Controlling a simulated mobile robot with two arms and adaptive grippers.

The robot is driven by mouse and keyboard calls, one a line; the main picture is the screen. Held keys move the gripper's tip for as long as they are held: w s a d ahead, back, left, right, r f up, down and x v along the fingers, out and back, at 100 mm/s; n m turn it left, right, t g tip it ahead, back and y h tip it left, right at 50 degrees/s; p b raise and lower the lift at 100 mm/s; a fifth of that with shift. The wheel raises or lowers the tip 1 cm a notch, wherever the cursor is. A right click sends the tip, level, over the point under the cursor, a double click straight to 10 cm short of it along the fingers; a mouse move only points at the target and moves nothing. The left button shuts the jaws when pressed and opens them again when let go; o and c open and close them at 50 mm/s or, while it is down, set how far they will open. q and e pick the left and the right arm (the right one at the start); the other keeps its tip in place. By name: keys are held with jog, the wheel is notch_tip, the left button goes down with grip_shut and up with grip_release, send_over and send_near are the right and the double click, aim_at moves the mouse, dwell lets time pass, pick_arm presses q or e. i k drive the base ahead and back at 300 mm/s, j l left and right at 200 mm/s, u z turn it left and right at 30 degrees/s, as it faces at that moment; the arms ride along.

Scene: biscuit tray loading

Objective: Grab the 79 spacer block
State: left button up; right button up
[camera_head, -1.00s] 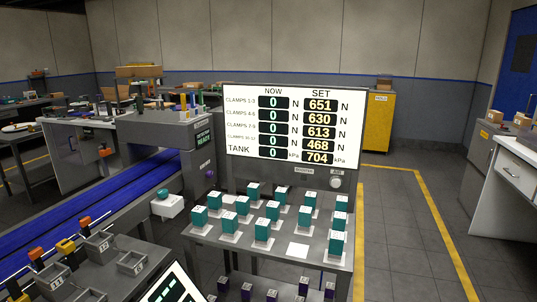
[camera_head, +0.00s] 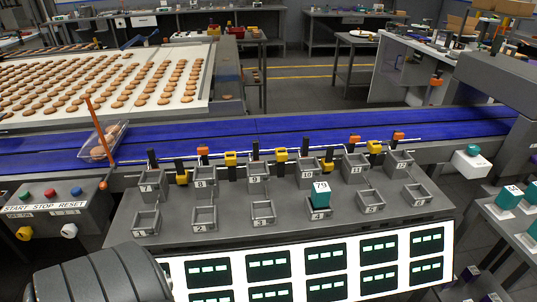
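The 79 spacer block (camera_head: 320,196) is a teal block with a white top marked 79. It sits in the holder marked 4 (camera_head: 319,215), in the front row of grey holders on the sloped panel. No gripper shows in the head view. A dark rounded part of my own arm fills the lower left corner, with its gripper out of the picture.
Other front holders, such as 2 (camera_head: 204,228) and 5 (camera_head: 371,211), look empty. Orange and yellow clamps line the blue conveyor (camera_head: 250,130) behind. A lit display (camera_head: 300,270) stands in front. More teal blocks (camera_head: 508,197) sit at the right edge.

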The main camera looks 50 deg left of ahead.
aim_at(321, 192)
jog(key=u, duration=1.05)
jog(key=k+j, duration=0.15)
jog(key=j, duration=0.15)
jog(key=k+j, duration=0.15)
jog(key=j, duration=0.15)
